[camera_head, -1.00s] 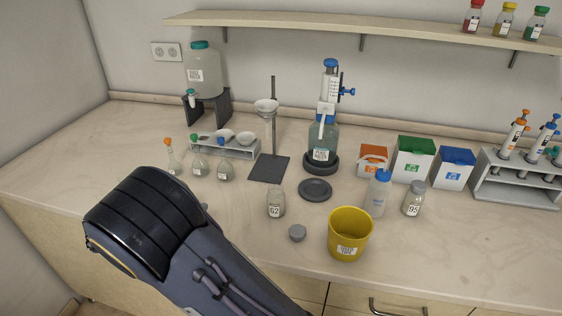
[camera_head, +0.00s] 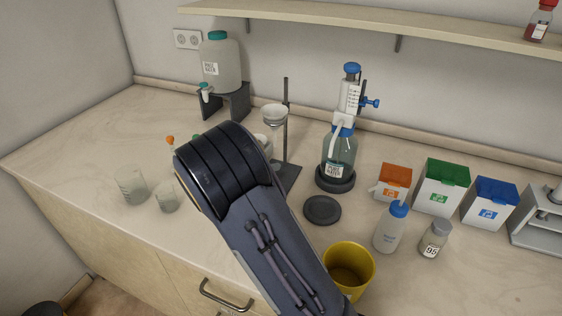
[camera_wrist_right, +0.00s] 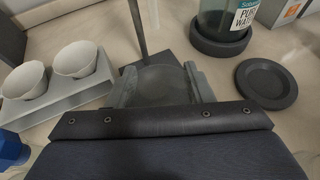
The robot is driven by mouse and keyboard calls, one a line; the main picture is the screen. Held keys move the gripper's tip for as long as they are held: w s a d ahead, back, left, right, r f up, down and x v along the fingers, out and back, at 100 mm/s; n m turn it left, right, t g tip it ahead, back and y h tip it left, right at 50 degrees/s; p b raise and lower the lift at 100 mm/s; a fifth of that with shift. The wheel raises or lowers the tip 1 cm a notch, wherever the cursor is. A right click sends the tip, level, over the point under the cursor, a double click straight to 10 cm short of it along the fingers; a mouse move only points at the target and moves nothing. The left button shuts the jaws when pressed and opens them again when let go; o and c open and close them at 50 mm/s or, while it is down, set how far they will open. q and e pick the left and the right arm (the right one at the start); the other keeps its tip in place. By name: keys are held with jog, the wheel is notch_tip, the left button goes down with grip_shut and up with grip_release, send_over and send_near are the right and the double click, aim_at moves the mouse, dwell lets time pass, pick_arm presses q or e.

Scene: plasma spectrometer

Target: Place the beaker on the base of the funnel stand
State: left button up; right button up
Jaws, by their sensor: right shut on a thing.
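The funnel stand has a white funnel (camera_head: 274,112), a thin upright rod (camera_head: 286,125) and a dark flat base (camera_head: 289,178), partly covered by my right arm in the head view. In the right wrist view, my right gripper (camera_wrist_right: 160,80) is shut on a clear glass beaker (camera_wrist_right: 161,86) between its two grey fingers. The beaker is close to the rod (camera_wrist_right: 138,28) and overlaps the stand's dark base. I cannot tell whether it touches the base. My arm hides this gripper and beaker in the head view. My left gripper is not in view.
Two glass beakers (camera_head: 131,186) stand at the left. A dispenser bottle (camera_head: 339,155), a dark round disc (camera_head: 322,210), a wash bottle (camera_head: 390,228) and a yellow bucket (camera_head: 350,262) are right of the arm. White bowls (camera_wrist_right: 76,60) sit in a rack beside the gripper.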

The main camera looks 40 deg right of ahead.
jog(key=d, duration=0.5)
jog(key=shift+w+d, duration=0.2)
jog(key=shift+w, duration=0.05)
jog(key=shift+d+f+p, duration=0.15)
jog(key=shift+d+f, duration=0.05)
jog(key=shift+f, duration=0.7)
jog(key=shift+d+f+p, duration=0.15)
jog(key=shift+d+f, duration=0.05)
jog(key=shift+f, duration=0.65)
jog(key=o, duration=1)
jog(key=shift+f, duration=0.1)
jog(key=shift+o, duration=0.2)
jog(key=w+v, duration=0.1)
jog(key=v, duration=1.1)
jog(key=shift+s, duration=0.45)
